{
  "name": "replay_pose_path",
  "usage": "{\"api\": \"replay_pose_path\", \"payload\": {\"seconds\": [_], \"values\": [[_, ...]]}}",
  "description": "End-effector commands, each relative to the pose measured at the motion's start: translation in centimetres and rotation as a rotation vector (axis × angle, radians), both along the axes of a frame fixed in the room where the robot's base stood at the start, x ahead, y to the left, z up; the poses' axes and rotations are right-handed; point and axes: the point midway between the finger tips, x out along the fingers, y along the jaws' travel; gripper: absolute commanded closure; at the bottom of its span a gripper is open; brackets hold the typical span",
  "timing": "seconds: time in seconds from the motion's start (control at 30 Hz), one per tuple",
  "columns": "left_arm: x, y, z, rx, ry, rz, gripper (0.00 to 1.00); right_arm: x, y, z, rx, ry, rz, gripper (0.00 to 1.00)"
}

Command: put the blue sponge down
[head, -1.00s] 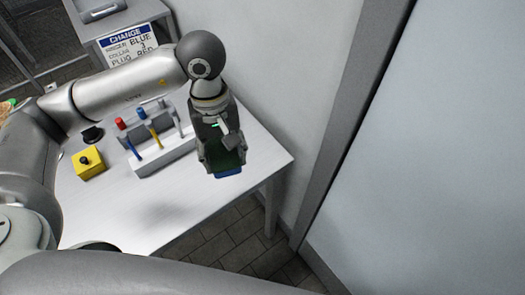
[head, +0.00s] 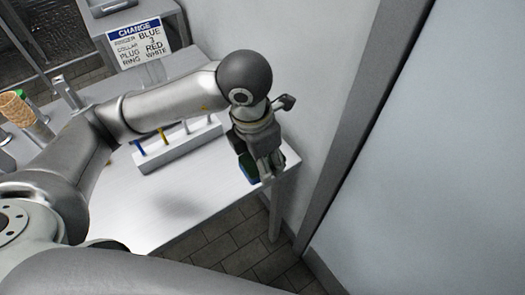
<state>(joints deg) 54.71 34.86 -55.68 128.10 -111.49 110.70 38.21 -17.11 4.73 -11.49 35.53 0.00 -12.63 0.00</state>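My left gripper (head: 265,168) is over the right end of the white table, near its corner. It appears shut on the blue sponge (head: 249,172), which shows as a small green and blue block at the left side of the fingers. The gripper hides much of the sponge. I cannot tell whether its lower edge touches the tabletop (head: 205,180). My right gripper is not in view.
A white rack (head: 180,153) with blue and yellow pegs stands left of the gripper, partly behind my arm. A sign (head: 140,40) stands at the back. A cone (head: 16,108) is at the far left. A wall and doorframe rise to the right; the front tabletop is clear.

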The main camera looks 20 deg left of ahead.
Motion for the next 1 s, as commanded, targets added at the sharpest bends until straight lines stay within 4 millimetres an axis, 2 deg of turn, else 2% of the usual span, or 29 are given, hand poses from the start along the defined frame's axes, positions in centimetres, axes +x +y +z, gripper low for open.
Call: {"api": "replay_pose_path", "payload": {"seconds": [0.2,0.47,0.57,0.83,1.0], "values": [[0.0,-1.1,-0.2,-0.001,0.001,0.298,0.67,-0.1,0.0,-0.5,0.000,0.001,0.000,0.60],[0.6,-1.2,-0.5,-0.001,0.003,0.439,0.67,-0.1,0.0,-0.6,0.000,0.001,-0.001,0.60],[2.1,-0.5,-1.4,0.001,0.007,0.447,0.67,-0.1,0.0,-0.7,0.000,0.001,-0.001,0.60],[8.2,2.2,-4.0,0.002,0.006,0.445,0.67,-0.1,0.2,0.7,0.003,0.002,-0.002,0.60],[10.7,3.2,-7.3,0.002,0.006,0.442,0.67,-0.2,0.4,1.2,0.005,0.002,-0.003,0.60]]}}
